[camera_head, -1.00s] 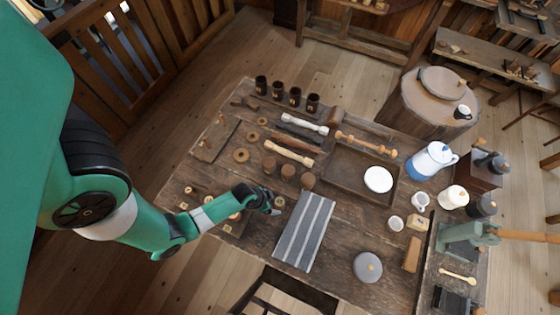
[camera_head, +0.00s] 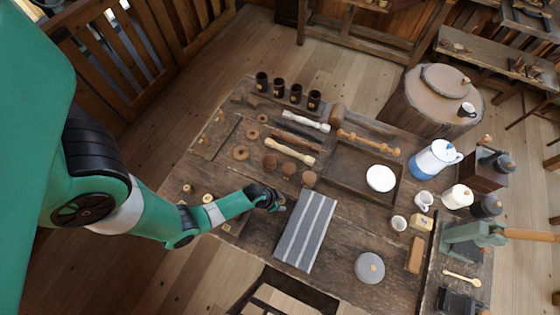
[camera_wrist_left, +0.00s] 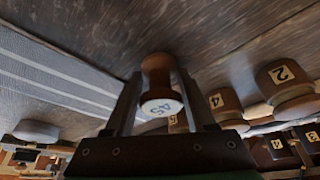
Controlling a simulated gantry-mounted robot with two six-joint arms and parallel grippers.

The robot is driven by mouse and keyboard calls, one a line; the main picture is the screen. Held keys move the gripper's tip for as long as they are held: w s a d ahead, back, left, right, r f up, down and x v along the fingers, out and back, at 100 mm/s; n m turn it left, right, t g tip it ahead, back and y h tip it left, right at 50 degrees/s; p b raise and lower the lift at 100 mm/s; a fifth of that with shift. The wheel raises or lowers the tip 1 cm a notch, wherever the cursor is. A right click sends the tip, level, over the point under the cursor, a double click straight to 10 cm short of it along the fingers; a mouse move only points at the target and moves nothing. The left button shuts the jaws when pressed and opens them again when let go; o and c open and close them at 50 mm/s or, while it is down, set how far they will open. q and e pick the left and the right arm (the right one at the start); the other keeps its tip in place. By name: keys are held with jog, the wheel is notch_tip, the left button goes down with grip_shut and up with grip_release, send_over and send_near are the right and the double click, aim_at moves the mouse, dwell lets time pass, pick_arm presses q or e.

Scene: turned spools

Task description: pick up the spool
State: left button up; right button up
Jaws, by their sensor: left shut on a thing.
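The spool (camera_wrist_left: 158,78) is a turned brown piece with a narrow waist and a pale, numbered end. In the left wrist view it sits between the two fingers of my left gripper (camera_wrist_left: 156,100), which is shut on it. In the head view my left gripper (camera_head: 274,201) is over the table beside the striped cloth, and the spool is mostly hidden by the fingers. I cannot clearly tell whether it touches the table. My right gripper is not in view.
Several similar brown pieces (camera_head: 289,169) stand just behind the gripper; numbered ones (camera_wrist_left: 285,82) show right in the wrist view. A grey striped cloth (camera_head: 306,230) lies to the right. A wooden tray (camera_head: 345,178) with a white plate (camera_head: 380,178) is farther right.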

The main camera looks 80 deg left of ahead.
pick_arm(q)
jog(key=shift+c, duration=1.3)
jog(key=shift+r, duration=0.25)
jog(key=p+v, duration=0.1)
jog(key=v, duration=0.1)
jog(key=p+v, duration=0.1)
jog(key=v, duration=0.1)
jog(key=shift+w+r+p, duration=0.25)
jog(key=shift+w+p, duration=0.1)
jog(key=s+d+r+p, duration=0.3)
jog(key=s+d+r, duration=0.3)
jog(key=s, duration=0.5)
notch_tip(320, 180, up, 2)
jog(key=shift+s+d+r, duration=0.2)
jog(key=shift+s+d, duration=0.05)
jog(key=shift+d, duration=0.1)
